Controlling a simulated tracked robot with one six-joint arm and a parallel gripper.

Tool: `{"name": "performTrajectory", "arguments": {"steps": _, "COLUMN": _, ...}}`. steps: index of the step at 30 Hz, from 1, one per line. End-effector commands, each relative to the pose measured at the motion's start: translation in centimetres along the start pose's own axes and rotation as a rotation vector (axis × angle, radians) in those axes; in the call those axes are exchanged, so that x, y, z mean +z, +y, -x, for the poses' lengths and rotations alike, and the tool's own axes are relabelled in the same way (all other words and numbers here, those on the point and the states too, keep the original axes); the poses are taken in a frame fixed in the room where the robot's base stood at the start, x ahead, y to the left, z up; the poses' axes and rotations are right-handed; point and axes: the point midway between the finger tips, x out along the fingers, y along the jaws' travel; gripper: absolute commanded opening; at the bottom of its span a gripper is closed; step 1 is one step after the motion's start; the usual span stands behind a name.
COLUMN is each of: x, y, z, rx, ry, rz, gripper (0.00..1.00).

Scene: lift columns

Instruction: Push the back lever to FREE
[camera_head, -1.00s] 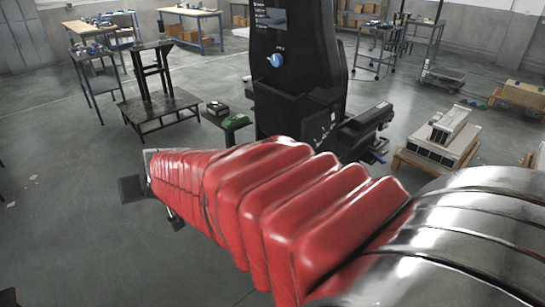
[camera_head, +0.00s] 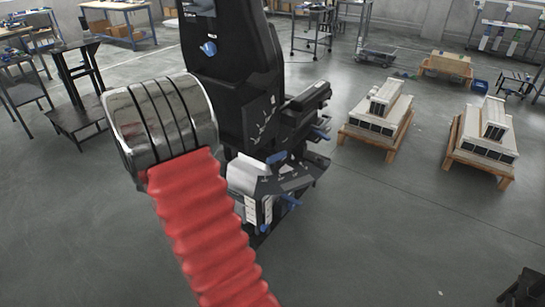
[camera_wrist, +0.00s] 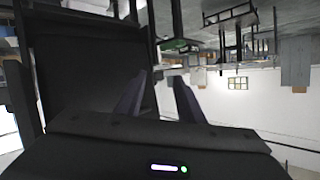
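The black lift column (camera_head: 235,75) stands left of centre in the head view, with a blue knob (camera_head: 208,48) on its upper face. Small blue handle-like parts show lower down, one at the right side (camera_head: 321,134) and one near the base (camera_head: 290,201). I cannot tell which, if any, is the back lever, or its setting. My gripper (camera_wrist: 160,80) shows in the wrist view with its two dark fingers apart and nothing between them. It is not visible in the head view, where my red-sleeved arm runs out of the bottom edge.
Pallets with white stacked units stand to the right (camera_head: 378,112) and far right (camera_head: 485,140). A dark stand (camera_head: 80,95) is at the left. The floor at lower right is mostly clear. In the wrist view a large dark panel (camera_wrist: 85,70) fills the left.

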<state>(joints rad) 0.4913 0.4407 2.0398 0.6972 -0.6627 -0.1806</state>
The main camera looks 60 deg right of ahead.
Motion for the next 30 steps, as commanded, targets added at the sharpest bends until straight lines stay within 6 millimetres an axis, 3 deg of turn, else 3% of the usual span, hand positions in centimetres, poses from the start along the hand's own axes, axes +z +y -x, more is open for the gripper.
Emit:
{"name": "performTrajectory", "arguments": {"steps": 3, "x": 0.8, "y": 4.4, "z": -2.8, "rx": 0.106, "ry": 0.062, "rz": -0.011, "gripper": 0.34}}
{"name": "performTrajectory", "arguments": {"steps": 9, "x": 2.1, "y": 12.1, "z": -5.8, "rx": 0.288, "ry": 0.172, "rz": -0.011, "gripper": 0.34}}
{"name": "performTrajectory", "arguments": {"steps": 15, "x": 4.0, "y": 20.2, "z": -7.1, "rx": 0.480, "ry": 0.278, "rz": 0.017, "gripper": 0.34}}
{"name": "performTrajectory", "arguments": {"steps": 21, "x": 6.0, "y": 27.2, "z": -6.7, "rx": 0.658, "ry": 0.370, "rz": 0.065, "gripper": 0.34}}
{"name": "performTrajectory", "arguments": {"steps": 25, "x": 6.8, "y": 29.8, "z": -6.1, "rx": 0.726, "ry": 0.404, "rz": 0.090, "gripper": 0.34}}
{"name": "performTrajectory", "arguments": {"steps": 30, "x": 7.1, "y": 30.7, "z": -5.8, "rx": 0.752, "ry": 0.419, "rz": 0.100, "gripper": 0.34}}
